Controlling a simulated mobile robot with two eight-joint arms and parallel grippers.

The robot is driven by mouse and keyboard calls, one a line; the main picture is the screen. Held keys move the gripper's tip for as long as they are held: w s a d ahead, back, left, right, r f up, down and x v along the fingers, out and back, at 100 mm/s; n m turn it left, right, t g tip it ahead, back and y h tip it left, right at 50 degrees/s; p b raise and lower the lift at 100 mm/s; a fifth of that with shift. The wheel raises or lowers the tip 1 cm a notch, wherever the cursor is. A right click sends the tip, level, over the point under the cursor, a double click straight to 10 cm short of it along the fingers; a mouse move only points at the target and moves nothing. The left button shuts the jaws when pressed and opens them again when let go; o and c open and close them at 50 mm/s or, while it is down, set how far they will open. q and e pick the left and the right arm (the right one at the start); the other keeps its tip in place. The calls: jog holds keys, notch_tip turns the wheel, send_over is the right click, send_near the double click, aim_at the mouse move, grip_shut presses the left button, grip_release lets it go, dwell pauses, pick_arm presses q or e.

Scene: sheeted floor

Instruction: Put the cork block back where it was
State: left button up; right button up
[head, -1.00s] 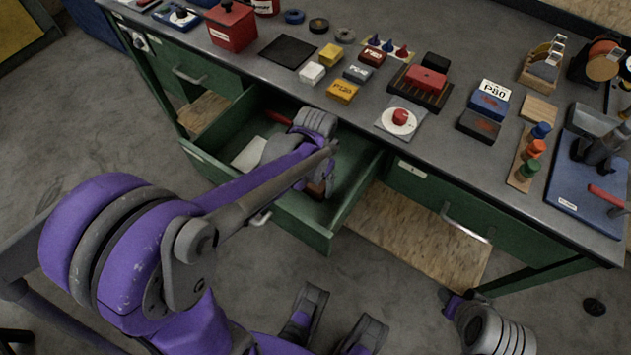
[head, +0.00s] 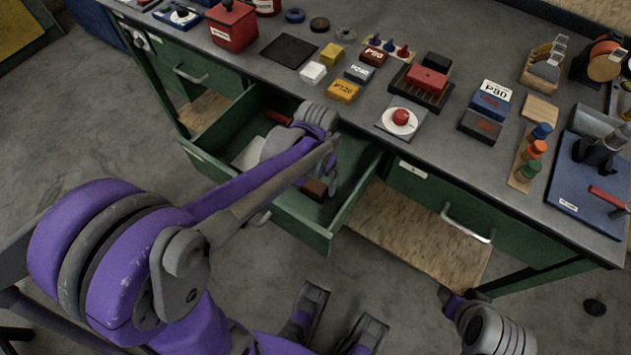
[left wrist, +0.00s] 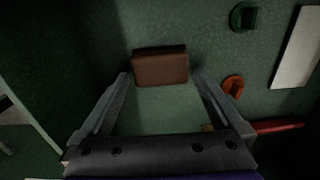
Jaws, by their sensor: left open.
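A brown block, which looks like the cork block, lies in the open green drawer (head: 290,220). In the left wrist view the block (left wrist: 160,66) sits at the fingertips of my left gripper (left wrist: 160,78), with a finger on either side. The fingers are spread; I cannot tell whether either touches the block. In the head view a part of the block (head: 314,189) shows below my left forearm, which hides most of the hand. My right wrist (head: 490,328) is low at the lower right, and its fingers are not clear.
In the drawer are a pale flat sheet (left wrist: 299,48), a green piece (left wrist: 243,16), an orange piece (left wrist: 233,86) and a red rod (left wrist: 278,126). The bench top (head: 330,130) holds several sanding blocks, a black mat (head: 288,51) and a red box (head: 232,26).

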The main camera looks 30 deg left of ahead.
aim_at(317, 179)
pick_arm(q)
notch_tip(317, 179, up, 9)
jog(key=p, duration=0.1)
jog(key=shift+w+a+p, duration=0.15)
jog(key=shift+w+p, duration=0.2)
jog(key=shift+p, duration=0.05)
jog(key=shift+r, duration=0.1)
